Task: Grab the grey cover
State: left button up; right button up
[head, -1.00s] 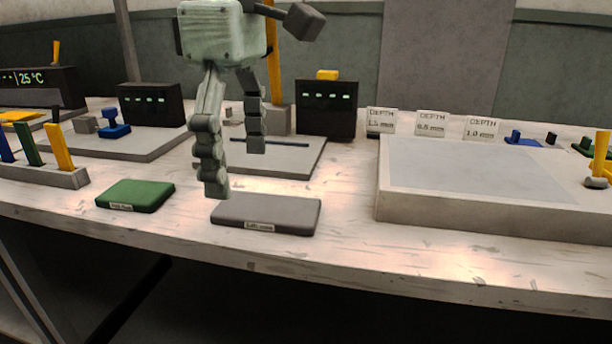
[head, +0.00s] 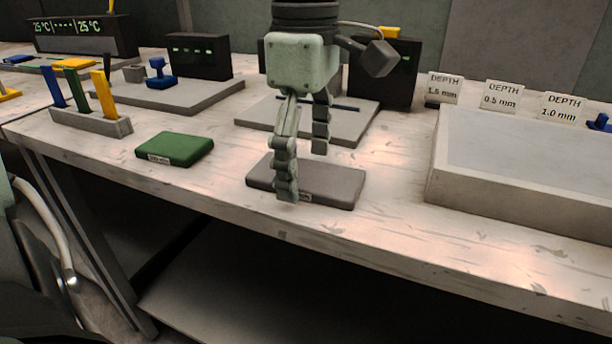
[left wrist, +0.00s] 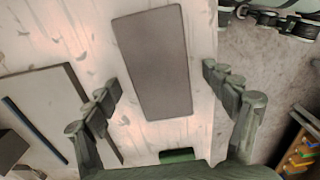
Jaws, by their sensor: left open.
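The grey cover (head: 335,185) is a flat rectangular pad with a small label on its front edge. It lies flat on the table near the front edge. My left gripper (head: 304,172) is open and points down over the cover; one finger hides part of the cover's front side. In the left wrist view the cover (left wrist: 152,62) lies ahead, between the lines of the two open fingers (left wrist: 165,90), and nothing is between the fingertips. I cannot tell whether a finger touches the cover. My right gripper is not clearly in view.
A green cover (head: 175,149) lies to the left of the grey one. A rack (head: 92,121) with blue, green and yellow tools stands further left. A raised pale tray (head: 520,165) is to the right. Depth signs (head: 502,97) and a grey-based station (head: 350,122) are behind.

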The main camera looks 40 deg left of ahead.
pick_arm(q)
jog(key=c, duration=1.2)
jog(key=shift+c, duration=0.3)
